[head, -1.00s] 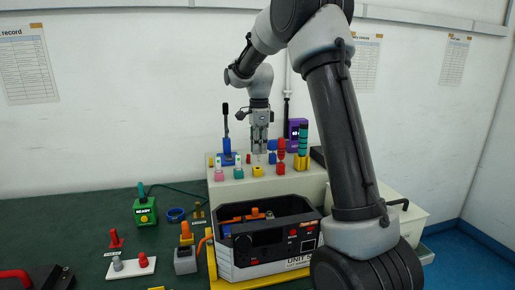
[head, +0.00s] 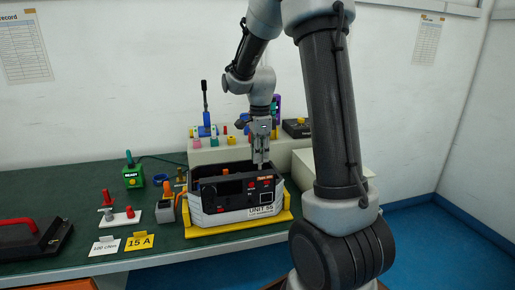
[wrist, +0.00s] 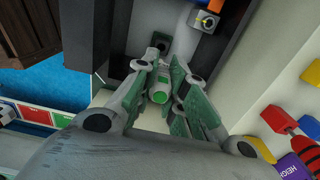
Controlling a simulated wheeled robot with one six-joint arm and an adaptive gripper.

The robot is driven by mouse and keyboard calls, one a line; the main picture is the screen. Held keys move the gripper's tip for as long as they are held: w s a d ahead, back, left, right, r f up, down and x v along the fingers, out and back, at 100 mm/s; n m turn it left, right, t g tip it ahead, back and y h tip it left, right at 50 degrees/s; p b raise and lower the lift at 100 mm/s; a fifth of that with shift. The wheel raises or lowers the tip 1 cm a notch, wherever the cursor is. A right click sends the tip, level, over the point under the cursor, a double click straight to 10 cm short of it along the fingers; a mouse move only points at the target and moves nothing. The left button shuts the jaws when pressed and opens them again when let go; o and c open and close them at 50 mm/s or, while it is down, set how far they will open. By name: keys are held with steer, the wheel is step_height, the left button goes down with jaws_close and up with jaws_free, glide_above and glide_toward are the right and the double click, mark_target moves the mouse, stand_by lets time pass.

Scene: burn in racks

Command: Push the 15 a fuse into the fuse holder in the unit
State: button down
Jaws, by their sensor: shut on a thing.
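In the wrist view my gripper (wrist: 160,98) is shut on a small pale cylinder with a green end, which looks like the 15 A fuse (wrist: 158,91). In the head view my gripper (head: 260,160) points down at the right part of the open-topped unit (head: 210,205), labelled UNIT 55. In the wrist view a small dark block (wrist: 160,42), possibly the fuse holder, lies just beyond the fuse inside the unit. I cannot tell whether the fuse touches it. In the head view the fuse is too small to make out.
The unit stands on a yellow base (head: 196,232) near the table's front edge. A pale raised shelf (head: 205,154) with coloured parts is behind it. Left of it are a yellow 15 A card (head: 139,242), a grey block with an orange top (head: 165,211) and a green READY box (head: 133,177).

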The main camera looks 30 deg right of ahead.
steer(key=shift+w+f, duration=0.1)
steer(key=shift+f, duration=2.8)
steer(key=c, duration=2)
jaws_free()
steer(key=shift+c, duration=0.2)
jaws_close()
steer(key=shift+f, duration=1.7)
